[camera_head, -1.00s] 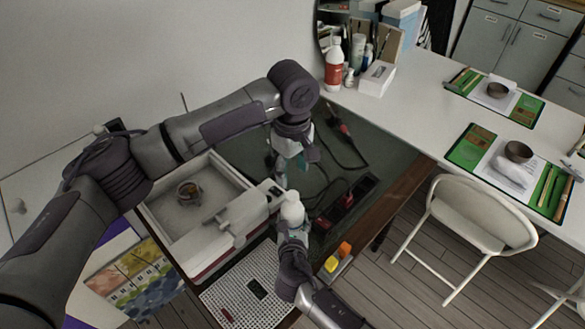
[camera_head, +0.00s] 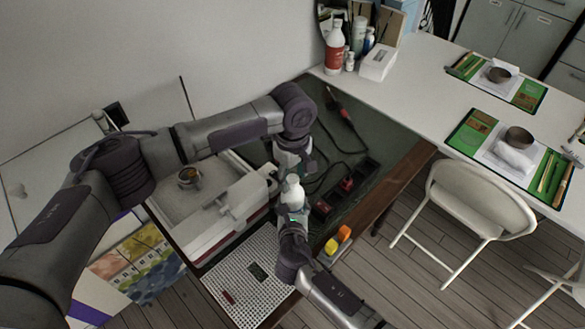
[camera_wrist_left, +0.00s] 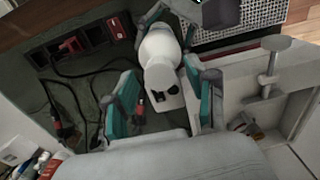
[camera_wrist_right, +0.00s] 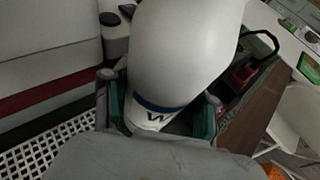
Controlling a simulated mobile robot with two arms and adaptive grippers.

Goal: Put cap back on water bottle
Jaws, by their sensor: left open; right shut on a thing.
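A white bottle (camera_head: 293,187) is held by my right gripper (camera_head: 293,218) above the dark bench. In the right wrist view its large white body (camera_wrist_right: 185,45) fills the middle, with a blue band and a letter W low between the fingers. My left gripper (camera_head: 292,168) is open just behind the bottle's top in the head view. In the left wrist view the bottle (camera_wrist_left: 160,55) shows beyond and between the left fingers; whether they touch it I cannot tell. A pale piece with dark marks (camera_wrist_left: 165,98) lies between these fingers. I cannot make out a separate cap.
A white perforated mat (camera_head: 240,285) lies in front. Red-and-black sockets (camera_head: 348,185) and cables are to the right. A white table (camera_head: 420,90) holds bottles and place settings.

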